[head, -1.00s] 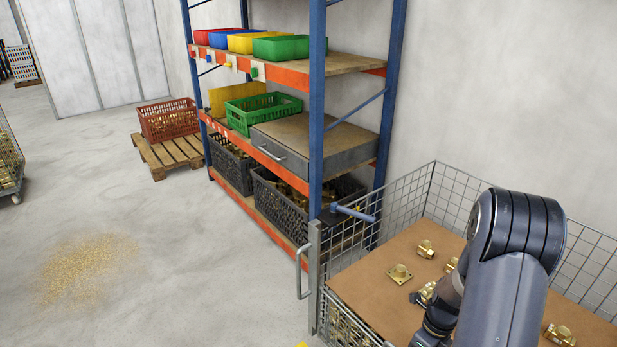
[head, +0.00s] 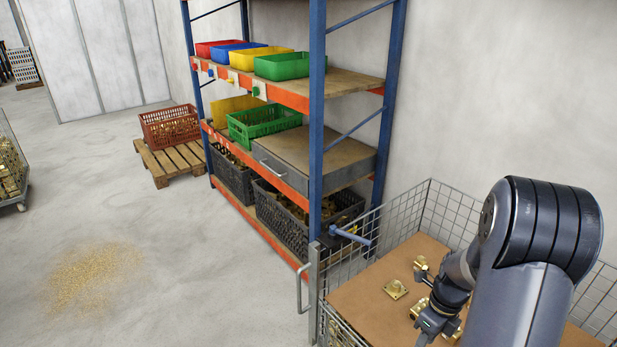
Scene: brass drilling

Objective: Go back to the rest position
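My arm reaches in from the lower right over a wire mesh cage (head: 400,212). Its wrist points down, with my gripper (head: 430,326) low over the brown board (head: 372,290) in the cage. The fingertips are small and partly hidden, so I cannot tell whether they are open or shut, or whether they hold anything. A square-flanged brass fitting (head: 396,289) lies on the board left of the gripper. Another brass fitting (head: 420,263) lies farther back, and more brass shows right beside the gripper. My arm hides the right part of the board.
A blue and orange rack (head: 317,130) with coloured bins stands behind the cage. A blue-handled latch (head: 350,235) sits at the cage's corner post. A red crate (head: 170,127) rests on a pallet (head: 172,160). Brass chips (head: 95,280) lie on the otherwise clear floor at left.

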